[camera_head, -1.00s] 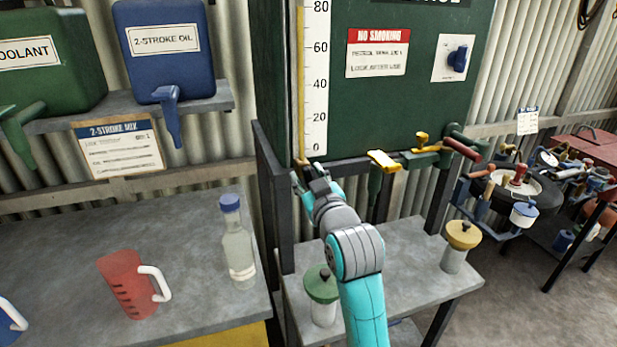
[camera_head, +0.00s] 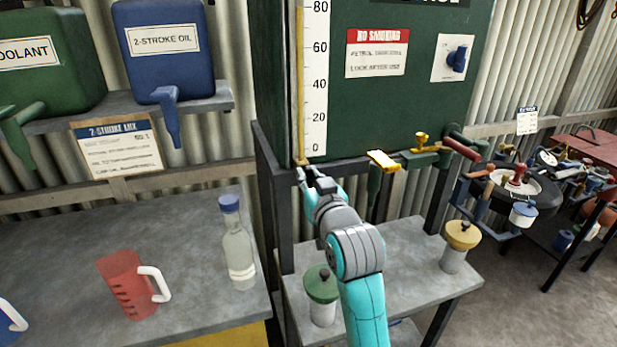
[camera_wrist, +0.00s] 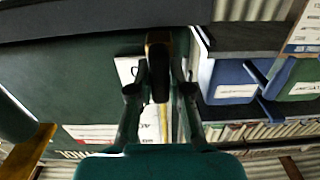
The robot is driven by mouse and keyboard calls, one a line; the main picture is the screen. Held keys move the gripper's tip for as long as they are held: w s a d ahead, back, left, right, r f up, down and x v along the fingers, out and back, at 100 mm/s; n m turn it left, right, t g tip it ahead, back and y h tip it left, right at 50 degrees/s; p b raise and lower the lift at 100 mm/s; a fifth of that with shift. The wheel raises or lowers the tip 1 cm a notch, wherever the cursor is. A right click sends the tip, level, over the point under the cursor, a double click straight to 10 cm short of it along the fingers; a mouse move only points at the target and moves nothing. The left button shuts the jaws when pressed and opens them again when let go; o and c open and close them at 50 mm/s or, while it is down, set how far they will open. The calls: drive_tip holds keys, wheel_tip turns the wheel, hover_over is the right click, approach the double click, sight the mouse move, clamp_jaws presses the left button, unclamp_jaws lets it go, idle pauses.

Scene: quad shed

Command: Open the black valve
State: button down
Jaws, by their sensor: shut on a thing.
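The black valve (camera_wrist: 158,84) shows in the wrist view as a dark lever with a brass-coloured end, between my two fingers. My gripper (camera_wrist: 159,92) is shut on it, with one finger on each side. In the head view my gripper (camera_head: 309,176) is at the foot of the white gauge strip, at the lower left corner of the green tank. A small brass fitting (camera_head: 301,161) shows just above the fingertips there. The lever itself is mostly hidden by my gripper in the head view.
The green tank (camera_head: 420,110) stands behind my gripper. A green-lidded jar (camera_head: 321,293) and a yellow-lidded jar (camera_head: 459,245) stand on the lower shelf. A clear bottle (camera_head: 237,250) and red jug (camera_head: 128,285) are left.

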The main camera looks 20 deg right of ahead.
drive_tip(key=c, duration=1.1)
unclamp_jaws()
drive_tip(key=s, duration=1.2)
drive_tip(key=shift+f, duration=0.1)
